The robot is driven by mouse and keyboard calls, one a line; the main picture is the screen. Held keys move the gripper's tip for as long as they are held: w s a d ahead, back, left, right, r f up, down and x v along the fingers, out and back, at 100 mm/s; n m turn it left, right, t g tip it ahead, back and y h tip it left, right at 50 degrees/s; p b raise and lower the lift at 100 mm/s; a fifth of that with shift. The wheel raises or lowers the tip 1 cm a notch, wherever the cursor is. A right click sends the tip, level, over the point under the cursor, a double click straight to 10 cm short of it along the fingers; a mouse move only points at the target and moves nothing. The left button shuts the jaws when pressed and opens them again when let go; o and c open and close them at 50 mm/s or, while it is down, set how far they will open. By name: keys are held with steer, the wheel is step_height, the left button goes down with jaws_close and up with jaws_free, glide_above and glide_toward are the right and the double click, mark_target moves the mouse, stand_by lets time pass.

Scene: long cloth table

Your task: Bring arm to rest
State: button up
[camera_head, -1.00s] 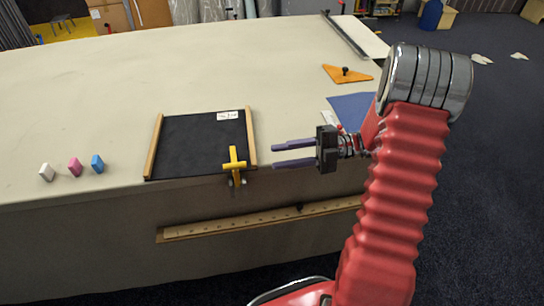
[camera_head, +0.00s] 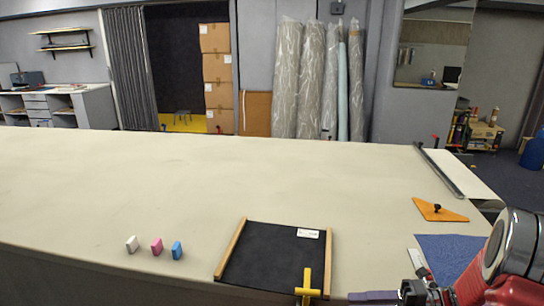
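My gripper (camera_head: 356,302) is at the bottom edge of the head view, right of the yellow clamp on the black board. Only its upper purple finger and part of its dark body show; the lower finger is cut off by the frame. A second ago both fingers showed, parallel and apart with nothing between them. My red arm with its silver joint fills the bottom right corner, beside the table's front edge.
The long cloth table (camera_head: 190,190) is mostly clear. A black board (camera_head: 275,255) with wooden sides carries a yellow clamp (camera_head: 308,285). An orange triangle (camera_head: 430,211) and blue sheet (camera_head: 450,253) lie right.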

steer(key=s+a+f+n+g+h, duration=0.1)
steer(key=s+f+n+g+h, duration=0.1)
steer(key=s+n+h, duration=0.45)
steer(key=s+f+n+g+h, duration=0.1)
steer(key=s+f+n+g, duration=0.15)
steer(key=n, duration=0.75)
steer(key=s+a+r+n+t+h, duration=0.3)
steer(key=r+n+t+h, duration=0.1)
steer(key=r+n, duration=0.5)
steer(key=s+a+r+n+t+h, duration=0.2)
steer(key=r+n+h, duration=0.3)
steer(key=r+n, duration=0.4)
steer(key=s+n+t, duration=0.1)
steer(key=n, duration=0.1)
steer(key=shift+s+a+n+t, duration=0.15)
steer(key=shift+a+n+t, duration=0.2)
steer(key=shift+a, duration=0.05)
